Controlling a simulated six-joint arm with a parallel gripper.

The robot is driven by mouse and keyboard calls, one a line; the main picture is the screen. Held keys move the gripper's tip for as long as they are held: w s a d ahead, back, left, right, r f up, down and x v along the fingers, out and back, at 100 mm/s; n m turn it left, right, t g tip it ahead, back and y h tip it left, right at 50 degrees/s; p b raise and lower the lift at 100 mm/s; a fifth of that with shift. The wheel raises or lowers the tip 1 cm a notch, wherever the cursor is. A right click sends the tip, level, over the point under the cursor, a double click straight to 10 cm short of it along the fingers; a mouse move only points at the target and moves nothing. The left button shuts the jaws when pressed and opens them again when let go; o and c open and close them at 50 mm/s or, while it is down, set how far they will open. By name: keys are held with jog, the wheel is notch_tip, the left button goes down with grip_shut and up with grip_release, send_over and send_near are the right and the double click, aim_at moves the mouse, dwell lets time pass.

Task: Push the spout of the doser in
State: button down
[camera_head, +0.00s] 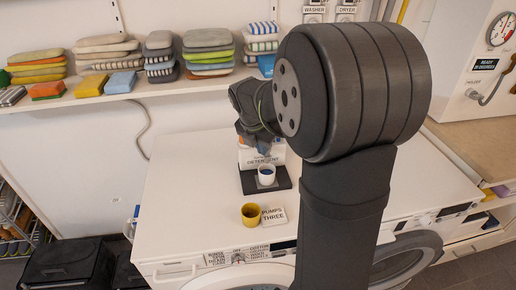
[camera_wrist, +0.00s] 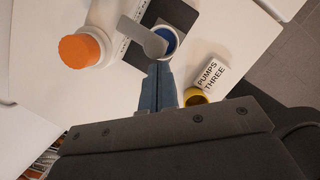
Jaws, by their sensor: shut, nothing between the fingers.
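The detergent doser (camera_head: 262,158) is white and stands on the washer top, partly hidden behind my gripper. In the wrist view, a white bottle with an orange cap (camera_wrist: 82,49) is at the upper left. A grey spout (camera_wrist: 142,36) with a rounded end reaches over a white cup with blue inside (camera_wrist: 169,42). The cup also shows in the head view (camera_head: 267,176). My gripper (camera_wrist: 160,66) is shut and empty, with its blue-grey fingertips close to the spout's rounded end. I cannot tell whether they touch.
A black tray (camera_head: 281,184) lies under the cup. In front stand a yellow cup (camera_head: 250,214) and a card reading "PUMPS THREE" (camera_head: 274,216). Folded textiles lie on a shelf (camera_head: 135,93) behind. The left part of the white top (camera_head: 185,195) is clear.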

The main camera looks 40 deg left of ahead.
jog(key=w+a, duration=0.4)
dwell(0.5)
jog(key=s+r, duration=0.7)
jog(key=r, duration=0.3)
dwell(0.5)
